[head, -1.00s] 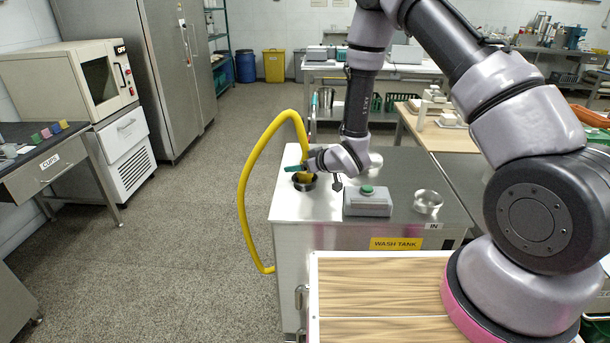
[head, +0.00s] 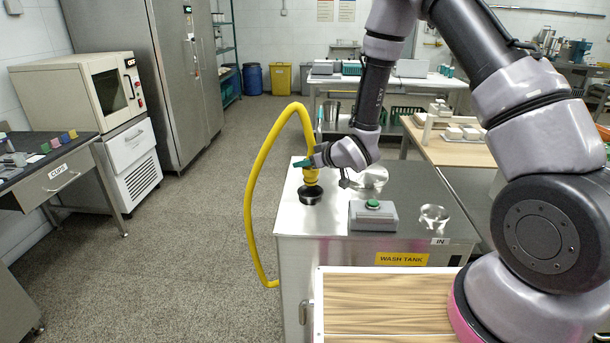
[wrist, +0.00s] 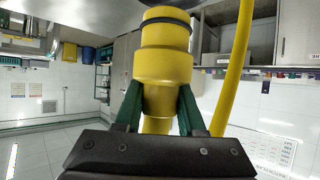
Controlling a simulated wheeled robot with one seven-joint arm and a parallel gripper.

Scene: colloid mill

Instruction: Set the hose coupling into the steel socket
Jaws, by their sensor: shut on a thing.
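The yellow hose coupling (head: 311,176) is between the green fingers of my gripper (head: 308,163), which is shut on it. It looks upright, just above a black round holder (head: 310,195) at the left of the wash tank top; a small gap cannot be made out clearly. In the wrist view the coupling (wrist: 166,65) has a dark ring around it and sits between both fingers. A yellow hose (head: 252,185) loops from it down the tank's left side. The steel socket (head: 434,217), an open ring, stands at the tank's right by the IN label, apart from my gripper.
A grey box with a green button (head: 373,214) stands between the black holder and the steel socket. Another round steel part (head: 372,178) is behind it, partly hidden by my arm. The wash tank top (head: 335,185) is bare near the holder.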

